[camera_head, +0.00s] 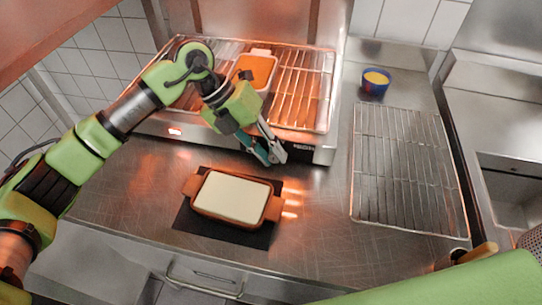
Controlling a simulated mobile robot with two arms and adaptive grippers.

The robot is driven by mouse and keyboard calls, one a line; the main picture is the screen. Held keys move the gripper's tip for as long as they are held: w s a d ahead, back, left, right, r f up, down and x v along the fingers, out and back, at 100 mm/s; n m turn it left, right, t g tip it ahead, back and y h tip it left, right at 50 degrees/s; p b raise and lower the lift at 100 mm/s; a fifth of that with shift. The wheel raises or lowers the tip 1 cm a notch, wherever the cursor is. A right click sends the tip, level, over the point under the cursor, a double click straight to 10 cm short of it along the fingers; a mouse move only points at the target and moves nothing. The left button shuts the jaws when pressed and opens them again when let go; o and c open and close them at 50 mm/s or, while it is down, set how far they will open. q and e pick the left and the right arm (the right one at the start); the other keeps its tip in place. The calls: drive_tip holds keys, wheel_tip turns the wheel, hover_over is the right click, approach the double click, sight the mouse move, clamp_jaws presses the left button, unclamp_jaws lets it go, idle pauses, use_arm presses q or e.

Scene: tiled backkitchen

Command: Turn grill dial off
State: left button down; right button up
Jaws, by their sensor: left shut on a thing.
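The grill (150,126) stands at the back of the steel counter, with a wire rack on top and a glowing red indicator on its front panel. My left gripper (272,156) is at the right part of that front panel. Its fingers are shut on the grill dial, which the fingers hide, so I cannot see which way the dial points. My right gripper is out of view; only a green part of my right arm shows at the lower right.
An orange dish with pale filling (231,193) sits on a dark mat (193,222) before the grill. Another orange dish (257,68) stands on the grill rack. A blue bowl (374,84) and an empty wire rack (405,165) are on the right, near a sink.

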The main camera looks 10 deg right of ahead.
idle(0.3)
use_arm(q)
drive_tip(key=c, duration=1.8)
unclamp_jaws()
drive_tip(key=v, duration=1.2)
drive_tip(key=shift+a, duration=0.2)
